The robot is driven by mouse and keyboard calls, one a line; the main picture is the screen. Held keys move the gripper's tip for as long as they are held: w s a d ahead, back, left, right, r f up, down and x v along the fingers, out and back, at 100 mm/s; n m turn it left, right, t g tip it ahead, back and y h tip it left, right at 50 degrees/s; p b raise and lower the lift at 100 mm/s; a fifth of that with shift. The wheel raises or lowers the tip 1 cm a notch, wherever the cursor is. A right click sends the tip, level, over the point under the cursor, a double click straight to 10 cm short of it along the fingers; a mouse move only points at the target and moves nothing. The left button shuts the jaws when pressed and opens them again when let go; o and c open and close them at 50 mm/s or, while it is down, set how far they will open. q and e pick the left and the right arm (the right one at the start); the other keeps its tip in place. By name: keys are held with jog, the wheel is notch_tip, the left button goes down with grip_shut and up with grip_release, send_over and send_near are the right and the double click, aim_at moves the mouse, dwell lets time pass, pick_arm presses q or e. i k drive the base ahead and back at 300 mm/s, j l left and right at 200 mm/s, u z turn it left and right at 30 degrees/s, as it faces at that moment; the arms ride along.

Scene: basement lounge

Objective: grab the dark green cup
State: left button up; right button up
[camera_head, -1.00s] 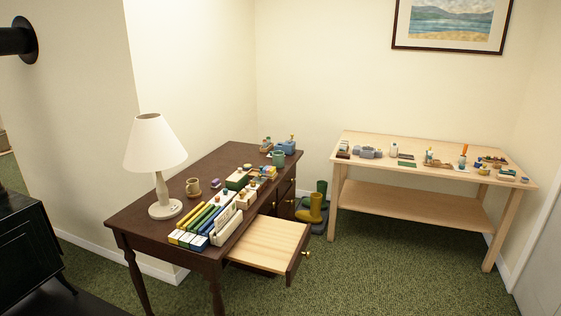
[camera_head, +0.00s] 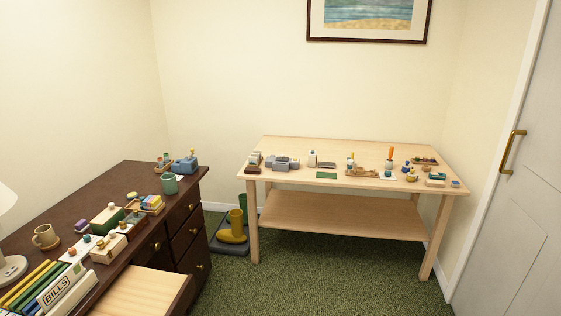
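A green cup (camera_head: 169,184) stands upright near the far right corner of the dark brown desk (camera_head: 60,210). Its green is a muted, greyish shade. A tan mug (camera_head: 46,237) stands on the same desk, nearer and to the left. Neither of my grippers shows in the head view.
An open drawer (camera_head: 135,292) sticks out from the desk's front. A light wooden table (camera_head: 350,206) with a lower shelf holds several small items. Yellow boots (camera_head: 234,228) stand on a dark tray between desk and table. Green carpet (camera_head: 330,275) in front is clear. A door (camera_head: 505,190) is at right.

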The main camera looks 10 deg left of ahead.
aim_at(168, 181)
jog(key=i+u, duration=0.2)
jog(key=i, duration=0.5)
jog(key=i+u, duration=0.2)
jog(key=i, duration=0.45)
jog(key=i+l+u, duration=0.2)
jog(key=i, duration=0.5)
